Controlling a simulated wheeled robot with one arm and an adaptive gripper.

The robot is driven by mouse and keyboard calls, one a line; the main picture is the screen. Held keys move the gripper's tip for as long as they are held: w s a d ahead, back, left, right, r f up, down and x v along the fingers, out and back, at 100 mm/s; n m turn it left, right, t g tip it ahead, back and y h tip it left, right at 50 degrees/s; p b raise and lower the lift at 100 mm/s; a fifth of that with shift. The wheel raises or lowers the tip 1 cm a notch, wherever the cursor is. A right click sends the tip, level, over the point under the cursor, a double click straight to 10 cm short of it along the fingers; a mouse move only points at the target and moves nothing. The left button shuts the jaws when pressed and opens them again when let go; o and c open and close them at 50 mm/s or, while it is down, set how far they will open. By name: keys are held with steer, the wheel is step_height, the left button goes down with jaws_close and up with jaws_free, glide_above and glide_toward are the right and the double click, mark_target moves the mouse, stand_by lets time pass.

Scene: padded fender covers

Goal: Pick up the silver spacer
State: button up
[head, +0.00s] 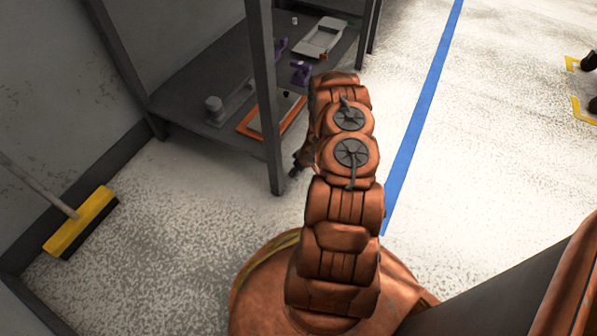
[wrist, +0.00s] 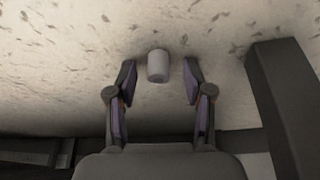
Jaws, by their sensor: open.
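A small light-grey cylinder, which looks like the silver spacer (wrist: 158,66), stands out against pale speckled floor in the wrist view. My gripper (wrist: 160,72) is open, with one finger on each side of the cylinder and a visible gap to both. The cylinder is near the fingertip level in the picture; I cannot tell its exact depth. In the head view only a dark part of my gripper (head: 295,170) shows beside the shelf post, and I cannot make out this cylinder there; my arm hides much of that area.
A dark shelf unit (head: 180,88) holds a grey cylindrical part (head: 214,108), an orange-framed tray (head: 245,126), a purple part (head: 300,72) and a grey tray (head: 320,38). Its post (head: 265,100) stands close to my gripper. A yellow broom (head: 82,220) rests at left.

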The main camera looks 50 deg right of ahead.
steer(key=shift+w+f, duration=0.1)
steer(key=shift+f, duration=0.1)
steer(key=shift+c, duration=0.3)
jaws_close()
steer(key=shift+r, duration=0.15)
